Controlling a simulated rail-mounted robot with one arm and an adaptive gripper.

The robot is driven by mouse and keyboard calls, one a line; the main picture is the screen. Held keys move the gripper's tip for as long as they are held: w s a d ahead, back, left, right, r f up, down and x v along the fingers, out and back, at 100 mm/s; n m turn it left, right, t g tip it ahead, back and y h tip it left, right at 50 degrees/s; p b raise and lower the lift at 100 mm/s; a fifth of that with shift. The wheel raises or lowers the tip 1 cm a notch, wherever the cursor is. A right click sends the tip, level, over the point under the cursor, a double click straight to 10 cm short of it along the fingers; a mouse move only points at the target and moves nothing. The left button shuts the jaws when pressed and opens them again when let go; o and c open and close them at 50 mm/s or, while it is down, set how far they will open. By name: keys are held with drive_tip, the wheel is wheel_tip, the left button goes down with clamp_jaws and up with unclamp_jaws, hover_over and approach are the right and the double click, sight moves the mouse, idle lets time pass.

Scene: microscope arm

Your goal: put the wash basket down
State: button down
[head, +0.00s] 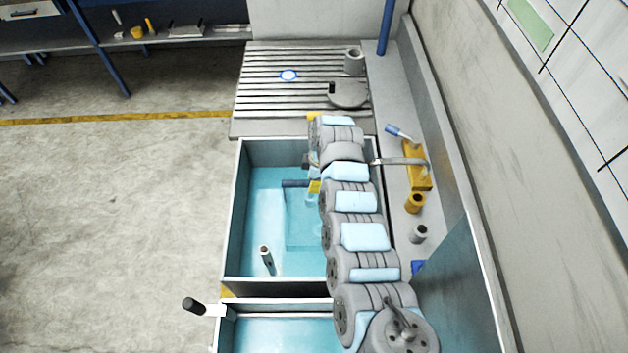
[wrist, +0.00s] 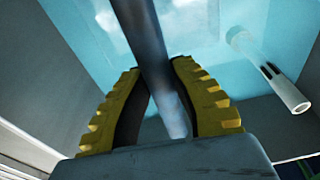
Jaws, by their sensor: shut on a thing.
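My gripper (head: 314,187) is over the water-filled basin (head: 230,215), mostly hidden by my arm in the head view. In the wrist view its yellow ridged fingers (wrist: 160,105) are shut on a grey bar (wrist: 145,35), which I take for the wash basket's handle. The bar's dark end (head: 295,184) sticks out left of my gripper in the head view. A paler square shape (head: 303,228) shows below in the water. I cannot tell whether it is the basket's body or part of the basin floor.
A pale upright tube (head: 267,260) stands in the basin's front left; it also shows in the wrist view (wrist: 270,75). A ribbed drainboard (head: 265,95) lies behind. A yellow tap block (head: 417,165) and small cups line the right ledge. A second basin (head: 285,335) is in front.

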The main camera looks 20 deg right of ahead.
drive_tip(key=shift+d+f, duration=0.1)
drive_tip(key=shift+f, duration=0.8)
drive_tip(key=c, duration=1)
unclamp_jaws()
drive_tip(key=shift+c, duration=0.2)
drive_tip(key=shift+s+d+r, duration=0.1)
drive_tip(key=shift+d+r, duration=0.15)
drive_tip(key=shift+r, duration=1.7)
drive_tip(key=shift+s+d+r, duration=0.1)
drive_tip(key=shift+d+r, duration=0.2)
drive_tip(key=shift+r, duration=1.7)
drive_tip(key=shift+s+d+r, duration=0.1)
drive_tip(key=shift+d+r, duration=0.15)
drive_tip(key=shift+r, duration=1.7)
